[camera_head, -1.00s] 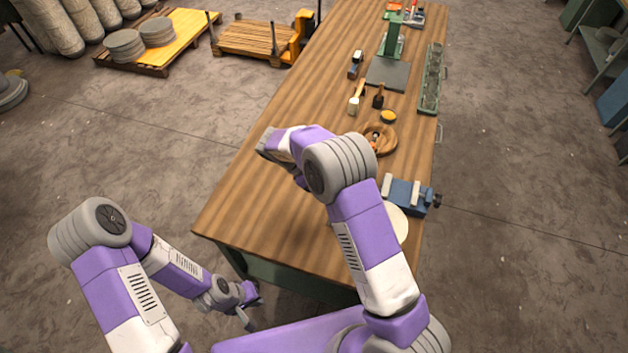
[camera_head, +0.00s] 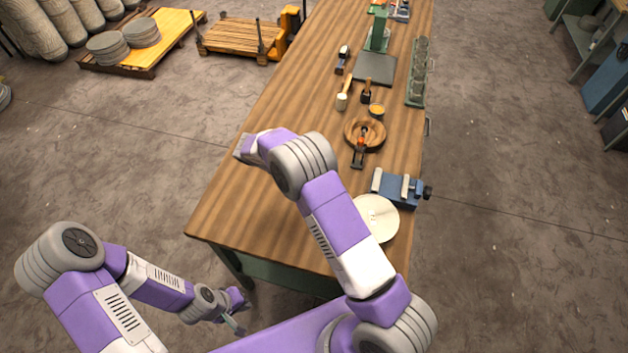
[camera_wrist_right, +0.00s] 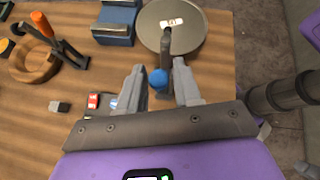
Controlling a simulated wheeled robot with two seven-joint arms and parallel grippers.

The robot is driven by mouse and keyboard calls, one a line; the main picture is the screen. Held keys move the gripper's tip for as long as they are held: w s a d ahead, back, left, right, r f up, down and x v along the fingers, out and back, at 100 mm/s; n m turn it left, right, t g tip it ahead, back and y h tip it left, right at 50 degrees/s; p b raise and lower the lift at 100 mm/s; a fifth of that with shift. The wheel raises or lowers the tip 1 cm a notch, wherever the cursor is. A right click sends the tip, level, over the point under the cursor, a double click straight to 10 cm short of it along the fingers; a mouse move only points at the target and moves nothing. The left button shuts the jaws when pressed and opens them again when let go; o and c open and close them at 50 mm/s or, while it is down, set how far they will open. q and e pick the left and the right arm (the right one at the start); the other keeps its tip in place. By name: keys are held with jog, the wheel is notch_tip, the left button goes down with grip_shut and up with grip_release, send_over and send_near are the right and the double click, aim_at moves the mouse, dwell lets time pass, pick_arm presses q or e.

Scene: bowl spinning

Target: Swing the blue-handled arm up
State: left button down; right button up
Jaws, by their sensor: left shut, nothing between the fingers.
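The blue-handled arm shows in the right wrist view as a dark grey bar (camera_wrist_right: 166,42) with a round blue knob (camera_wrist_right: 158,80) at its near end. Its far part lies over a round pale disc (camera_wrist_right: 192,35), which also shows in the head view (camera_head: 378,218). My right gripper (camera_wrist_right: 158,66) is open, with one finger on each side of the knob; gaps show, and contact cannot be told. My left gripper (camera_head: 233,318) is shut and empty, low beside the table's near end.
A blue vise (camera_head: 400,188) stands just beyond the disc. A wooden bowl (camera_head: 364,134) with an orange-handled lever (camera_wrist_right: 42,24) is further back. The table's left part (camera_head: 235,215) is clear.

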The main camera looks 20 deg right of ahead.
jog(key=shift+o, duration=0.8)
jog(key=shift+r, duration=0.1)
jog(key=b+v, duration=0.1)
jog(key=v, duration=0.6)
jog(key=shift+a, duration=0.2)
jog(key=shift+w+r, duration=0.1)
jog(key=shift+w, duration=0.05)
